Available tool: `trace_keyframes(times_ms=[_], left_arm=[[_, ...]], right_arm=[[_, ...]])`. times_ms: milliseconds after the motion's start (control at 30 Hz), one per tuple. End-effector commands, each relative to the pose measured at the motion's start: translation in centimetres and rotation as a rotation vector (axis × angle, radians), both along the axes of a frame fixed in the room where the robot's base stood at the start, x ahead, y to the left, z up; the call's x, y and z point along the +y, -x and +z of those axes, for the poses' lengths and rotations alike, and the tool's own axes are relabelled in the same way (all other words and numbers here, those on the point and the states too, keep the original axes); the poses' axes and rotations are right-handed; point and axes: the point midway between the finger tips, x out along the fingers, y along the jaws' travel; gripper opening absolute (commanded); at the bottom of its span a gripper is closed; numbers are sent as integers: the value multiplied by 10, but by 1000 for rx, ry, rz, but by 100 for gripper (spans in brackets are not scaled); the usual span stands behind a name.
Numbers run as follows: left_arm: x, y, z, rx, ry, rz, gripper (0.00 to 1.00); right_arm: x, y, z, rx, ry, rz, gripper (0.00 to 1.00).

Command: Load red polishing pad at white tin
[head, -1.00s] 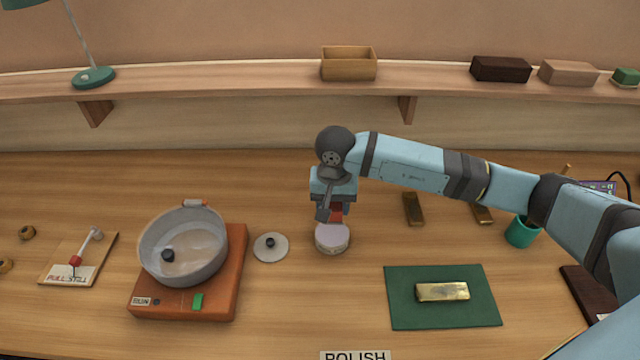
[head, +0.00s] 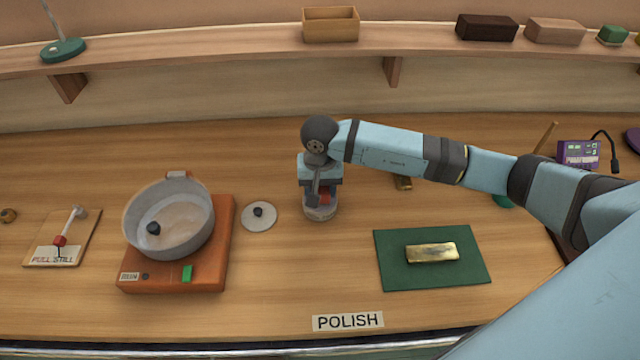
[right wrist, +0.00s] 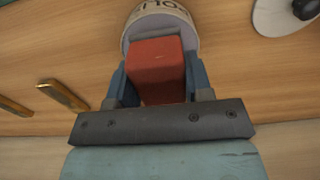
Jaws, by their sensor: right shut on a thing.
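My right gripper (head: 322,200) is shut on the red polishing pad (right wrist: 158,68), which shows as a red block between the two fingers in the right wrist view. The white tin (head: 320,213) stands on the bench directly under the gripper; its lettered rim also shows in the right wrist view (right wrist: 160,8). The pad's lower end is at or in the tin's mouth; whether it touches the contents I cannot tell. In the head view the fingers hide most of the pad and part of the tin. My left gripper is not in view.
A white lid (head: 259,217) with a dark knob lies left of the tin. A grey pan (head: 170,250) sits on an orange base (head: 222,240). A gold bar (head: 432,253) lies on a green mat (head: 470,273). Bare bench lies in front of the tin.

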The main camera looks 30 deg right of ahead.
Motion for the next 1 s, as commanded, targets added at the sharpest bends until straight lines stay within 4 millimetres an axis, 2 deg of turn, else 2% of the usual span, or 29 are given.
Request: trace_keyframes(times_ms=[1000], left_arm=[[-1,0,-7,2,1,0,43]], right_arm=[[0,0,-5,0,0,0,28]])
